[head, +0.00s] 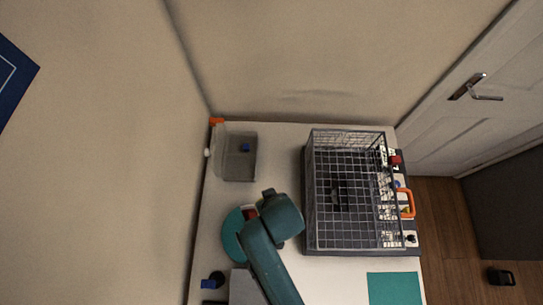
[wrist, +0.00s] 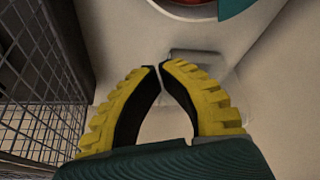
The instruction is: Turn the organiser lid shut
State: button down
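The organiser (head: 239,170) is a grey see-through box near the back left of the table in the head view. A small blue item (head: 245,147) lies inside it. Its clear lid (head: 218,150) appears to stand open along the left side, with an orange piece (head: 217,121) at the back corner and a white knob (head: 207,153) at its left. My gripper (wrist: 161,66) shows in the wrist view with yellow ribbed fingers. Its tips are almost together, with nothing visible between them. In the head view my arm hides the gripper, in front of the organiser and apart from it.
A wire cage (head: 345,190) on a dark base fills the table's right side; its mesh (wrist: 40,90) is close on the left in the wrist view. A teal disc (head: 232,245) lies partly under my arm. A teal mat (head: 394,288) lies at front right.

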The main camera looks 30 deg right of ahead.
jog(key=shift+g, duration=0.3)
jog(key=f, duration=0.3)
jog(key=f+b, duration=0.1)
jog(key=f, duration=0.3)
jog(key=f+b, duration=0.1)
jog(key=f, duration=0.3)
jog(key=shift+w+a, duration=0.1)
jog(key=shift+w, duration=0.25)
jog(key=s, duration=0.4)
jog(key=shift+a+r+p, duration=0.3)
jog(key=shift+a, duration=0.1)
jog(key=shift+s+r+m+p, duration=0.1)
jog(key=shift+s+m+p, duration=0.5)
jog(key=shift+m+p, duration=0.15)
